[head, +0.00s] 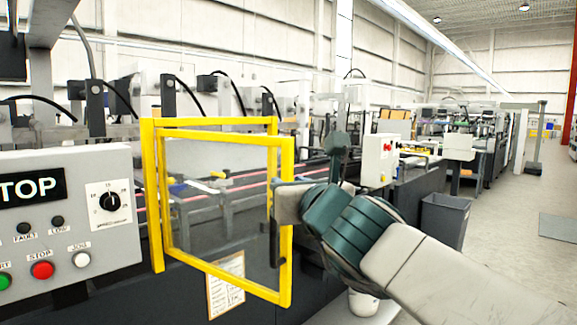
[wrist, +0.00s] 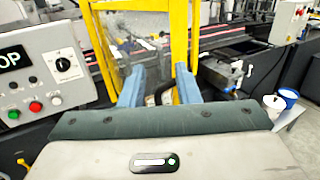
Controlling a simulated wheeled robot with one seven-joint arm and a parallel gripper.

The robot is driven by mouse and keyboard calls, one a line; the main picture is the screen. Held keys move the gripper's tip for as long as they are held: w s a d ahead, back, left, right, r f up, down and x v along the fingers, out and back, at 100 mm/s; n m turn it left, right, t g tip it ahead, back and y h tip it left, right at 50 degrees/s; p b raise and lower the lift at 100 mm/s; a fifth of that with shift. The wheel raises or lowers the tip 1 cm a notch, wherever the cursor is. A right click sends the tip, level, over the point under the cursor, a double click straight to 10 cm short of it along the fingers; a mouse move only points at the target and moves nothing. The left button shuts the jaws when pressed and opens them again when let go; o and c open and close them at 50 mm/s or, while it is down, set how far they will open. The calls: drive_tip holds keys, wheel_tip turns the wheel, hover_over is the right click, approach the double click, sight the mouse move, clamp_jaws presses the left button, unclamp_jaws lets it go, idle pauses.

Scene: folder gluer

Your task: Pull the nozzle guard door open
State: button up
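The nozzle guard door (head: 228,279) is a clear panel in a yellow frame. Its right edge stands out from the fixed yellow frame (head: 152,200), so it looks ajar. A dark upright handle (head: 275,245) is on its right side, partly covered by my gripper (head: 278,205). In the wrist view, the two blue fingers of my gripper (wrist: 160,85) are apart, with the dark handle (wrist: 163,92) between them. I see a gap beside the handle, and contact is not clear. The yellow door edge (wrist: 180,45) is just beyond the fingers.
A control panel (head: 70,220) with a knob and buttons is left of the door. A paper notice (head: 226,285) hangs below the door. A white bucket (head: 363,303) stands below my arm. A grey bin (head: 444,220) is farther right, with open floor beyond it.

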drive_tip(key=d, duration=0.1)
drive_tip(key=d+p, duration=0.1)
drive_tip(key=shift+s+d+r, duration=0.2)
drive_tip(key=shift+d+r, duration=0.15)
drive_tip(key=shift+d, duration=0.05)
drive_tip(key=shift+d+f, duration=0.1)
drive_tip(key=shift+d, duration=0.05)
clamp_jaws()
drive_tip(key=s+a+f+n+g+y, duration=0.1)
drive_tip(key=s+f+n+g, duration=0.25)
drive_tip(key=f+n, duration=0.7)
drive_tip(key=s+a+f+n+g, duration=0.1)
drive_tip(key=s+f+n+g, duration=0.3)
drive_tip(key=f+n, duration=0.7)
drive_tip(key=s+d+f+n+g+h, duration=0.6)
drive_tip(key=s+d+f+n+g, duration=0.2)
drive_tip(key=s+d+f+n, duration=0.3)
wheel_tip(320, 180, down, 4)
drive_tip(key=shift+d+r, duration=0.15)
drive_tip(key=shift+d, duration=0.35)
